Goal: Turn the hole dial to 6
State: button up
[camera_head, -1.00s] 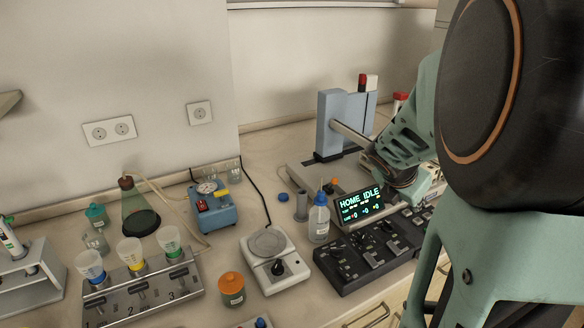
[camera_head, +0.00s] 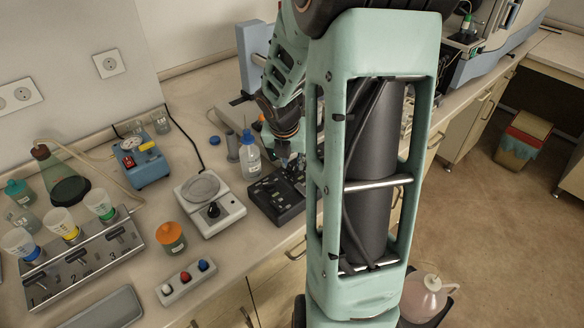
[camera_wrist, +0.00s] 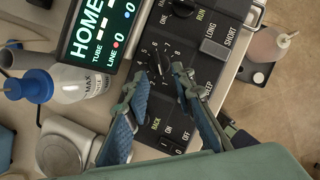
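The black control panel (camera_wrist: 200,50) fills the middle of the wrist view, and its near part also shows in the head view (camera_head: 277,205). The numbered dial (camera_wrist: 160,62) is a small black knob ringed by white digits. I cannot read its setting surely. My gripper (camera_wrist: 158,80) is open, with its two blue-grey fingers apart over the panel close to the dial. I cannot tell whether either finger touches the knob.
A lit display (camera_wrist: 97,30) stands beside the panel, with a blue-capped wash bottle (camera_wrist: 80,83) near it. A white balance (camera_head: 208,200) and a three-button box (camera_head: 186,282) stand left of the panel.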

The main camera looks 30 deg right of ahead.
aim_at(294, 168)
jog(key=shift+b+x, duration=0.35)
jog(key=shift+x, duration=1.3)
grip_shut()
